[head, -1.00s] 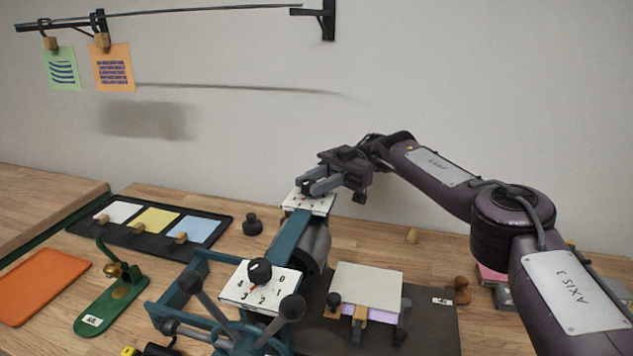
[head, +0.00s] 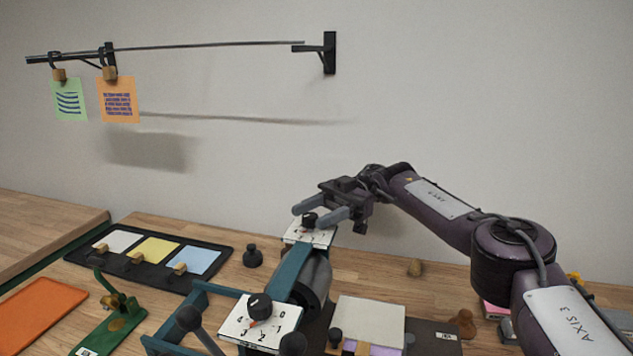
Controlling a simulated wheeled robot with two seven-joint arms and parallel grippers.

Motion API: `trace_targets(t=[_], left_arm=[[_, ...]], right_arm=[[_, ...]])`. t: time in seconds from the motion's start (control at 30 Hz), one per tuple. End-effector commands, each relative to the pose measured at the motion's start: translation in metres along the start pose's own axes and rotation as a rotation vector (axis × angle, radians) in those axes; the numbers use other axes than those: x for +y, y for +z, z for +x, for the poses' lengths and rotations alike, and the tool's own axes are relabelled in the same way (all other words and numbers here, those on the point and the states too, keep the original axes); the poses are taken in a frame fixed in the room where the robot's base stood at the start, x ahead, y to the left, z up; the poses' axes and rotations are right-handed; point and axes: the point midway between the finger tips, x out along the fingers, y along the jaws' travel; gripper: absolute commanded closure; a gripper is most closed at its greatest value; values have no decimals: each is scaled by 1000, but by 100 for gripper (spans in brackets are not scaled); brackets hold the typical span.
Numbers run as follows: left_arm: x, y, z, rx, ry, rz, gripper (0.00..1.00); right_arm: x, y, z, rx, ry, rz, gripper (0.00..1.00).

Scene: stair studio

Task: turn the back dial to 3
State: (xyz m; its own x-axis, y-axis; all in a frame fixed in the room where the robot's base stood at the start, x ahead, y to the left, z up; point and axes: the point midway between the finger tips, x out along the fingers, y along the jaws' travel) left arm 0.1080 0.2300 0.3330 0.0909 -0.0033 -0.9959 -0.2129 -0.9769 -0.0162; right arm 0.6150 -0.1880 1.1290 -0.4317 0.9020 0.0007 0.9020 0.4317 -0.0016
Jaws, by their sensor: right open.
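The back dial is a black knob (head: 309,220) on a white numbered plate (head: 312,238) at the far end of the teal press (head: 291,272). A small red mark shows beside the knob, but the number it points to is too small to read. My right gripper (head: 322,212) is open, with its two grey fingers at and just above the back knob, one on either side in the picture. I cannot tell whether they touch it. The front dial (head: 259,306) has a black knob on a numbered plate (head: 283,324). My left gripper is not in view.
A black tray (head: 222,256) with white, yellow and blue cards lies left of the press. A black stamp (head: 252,256) stands between them. A cream block (head: 370,320) sits right of the press.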

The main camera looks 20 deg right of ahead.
Motion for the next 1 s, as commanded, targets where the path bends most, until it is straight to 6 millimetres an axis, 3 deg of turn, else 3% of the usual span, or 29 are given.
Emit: trace_targets(t=[0.17,0.4,0.7,0.8,1.0], left_arm=[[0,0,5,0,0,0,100],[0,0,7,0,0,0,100],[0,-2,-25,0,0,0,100],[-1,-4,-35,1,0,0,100],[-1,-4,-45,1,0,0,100]], right_arm=[[0,-28,0,-2,0,-6,52],[0,-88,0,0,0,-8,52],[0,-166,0,1,0,-5,52],[0,-182,0,1,-1,-2,52],[0,-195,0,1,-1,-1,52]])
